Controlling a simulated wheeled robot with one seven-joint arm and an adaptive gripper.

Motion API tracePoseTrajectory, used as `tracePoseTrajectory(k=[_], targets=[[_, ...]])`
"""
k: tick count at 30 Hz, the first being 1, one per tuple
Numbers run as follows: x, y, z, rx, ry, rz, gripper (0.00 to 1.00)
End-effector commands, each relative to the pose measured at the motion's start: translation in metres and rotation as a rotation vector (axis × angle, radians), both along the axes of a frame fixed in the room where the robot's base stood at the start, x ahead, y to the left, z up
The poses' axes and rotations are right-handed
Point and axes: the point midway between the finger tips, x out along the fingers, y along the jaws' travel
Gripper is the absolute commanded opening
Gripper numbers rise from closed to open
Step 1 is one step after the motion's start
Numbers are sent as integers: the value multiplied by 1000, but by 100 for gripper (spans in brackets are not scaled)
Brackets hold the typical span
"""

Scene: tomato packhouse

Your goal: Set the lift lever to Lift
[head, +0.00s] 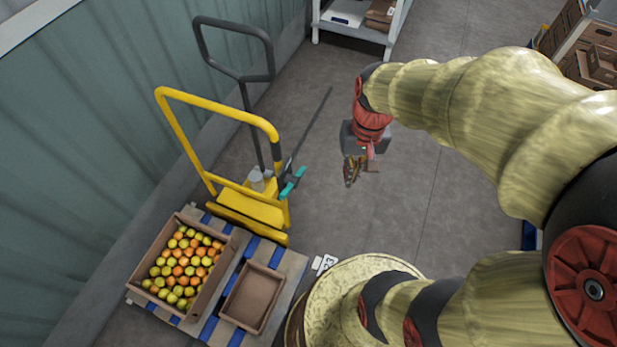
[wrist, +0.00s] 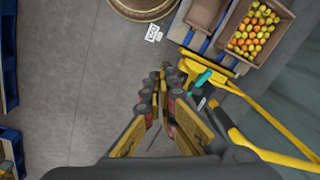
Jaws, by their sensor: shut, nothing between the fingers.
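A yellow hand lift truck (head: 250,205) stands by the wall, with a yellow frame and a tall dark grey loop handle (head: 234,74). A small teal lever grip (head: 293,182) sticks out at the right side of its body. It also shows in the wrist view (wrist: 203,78), to the right of the fingers. I cannot read any marking of its setting. My gripper (head: 350,172) is shut and empty, hanging over the floor to the right of the lever, apart from it. Its fingers (wrist: 161,82) show in the wrist view.
A wooden pallet with blue slats (head: 213,325) lies before the truck. It bears a box of tomatoes (head: 142,271) and an empty tray (head: 254,296). A white shelf (head: 350,30) stands at the back. Boxes (head: 600,62) stand far right. The middle floor is clear.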

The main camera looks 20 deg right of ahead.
Motion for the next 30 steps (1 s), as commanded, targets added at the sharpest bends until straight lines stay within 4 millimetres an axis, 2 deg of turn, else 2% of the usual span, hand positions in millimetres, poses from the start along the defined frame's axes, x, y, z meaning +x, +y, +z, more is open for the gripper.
tracePoseTrajectory(k=[17,30], targets=[[25,-22,-92,288,314,-404,0],[39,-25,-180,527,520,-800,0]])
